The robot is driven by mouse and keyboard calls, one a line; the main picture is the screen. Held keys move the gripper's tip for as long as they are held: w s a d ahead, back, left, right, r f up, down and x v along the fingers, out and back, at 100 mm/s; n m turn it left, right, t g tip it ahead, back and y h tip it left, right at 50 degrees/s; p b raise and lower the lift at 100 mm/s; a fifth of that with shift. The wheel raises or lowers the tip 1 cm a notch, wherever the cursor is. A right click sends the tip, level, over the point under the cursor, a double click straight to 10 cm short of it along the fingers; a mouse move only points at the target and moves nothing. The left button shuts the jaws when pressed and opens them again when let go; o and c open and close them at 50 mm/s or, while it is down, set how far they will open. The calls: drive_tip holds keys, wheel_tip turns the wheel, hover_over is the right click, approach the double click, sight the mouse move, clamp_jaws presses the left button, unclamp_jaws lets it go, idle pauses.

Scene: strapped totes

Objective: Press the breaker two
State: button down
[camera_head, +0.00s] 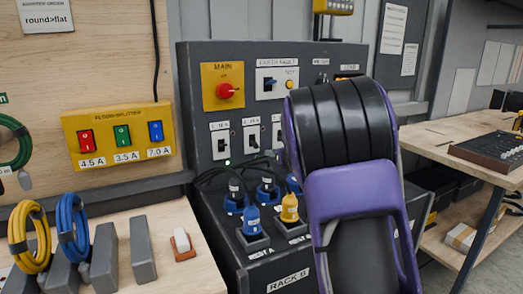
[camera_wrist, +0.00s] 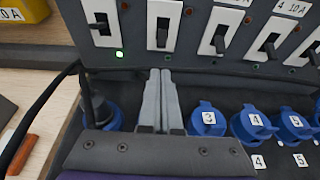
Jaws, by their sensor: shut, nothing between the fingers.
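Breaker two (camera_wrist: 164,24) is the second white switch plate from the left in the wrist view, with a black rocker in its middle. It also shows on the dark panel in the head view (camera_head: 252,138). Breaker one (camera_wrist: 101,22) is left of it, with a lit green lamp (camera_wrist: 119,54) below. My gripper (camera_wrist: 160,73) is shut and empty, its fingertips just below breaker two's plate in the wrist view. I cannot tell whether they touch the panel. In the head view my arm hides the gripper and the breakers to the right.
Numbered blue socket caps (camera_wrist: 208,119) line the shelf right of my fingers. A black cable with a plug (camera_wrist: 97,105) stands at their left. In the head view, blue (camera_head: 251,219) and yellow (camera_head: 289,208) plugs stand in front, and a red MAIN knob (camera_head: 225,91) is above.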

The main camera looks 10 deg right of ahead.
sight(256, 146)
drive_tip(key=shift+a, duration=0.1)
idle(0.3)
drive_tip(key=p+x, duration=0.1)
drive_tip(key=x, duration=0.9)
drive_tip(key=shift+r, duration=0.1)
drive_tip(key=shift+s+r+g+p, duration=0.1)
drive_tip(key=shift+r+g+p, duration=0.15)
drive_tip(key=shift+p, duration=0.95)
drive_tip(key=shift+r+g+p, duration=0.1)
drive_tip(key=shift+g+p, duration=0.25)
drive_tip(key=shift+p, duration=0.5)
drive_tip(key=shift+s+r+p, duration=0.1)
drive_tip(key=shift+r+p, duration=0.2)
drive_tip(key=shift+p, duration=0.45)
drive_tip(key=shift+r, duration=0.55)
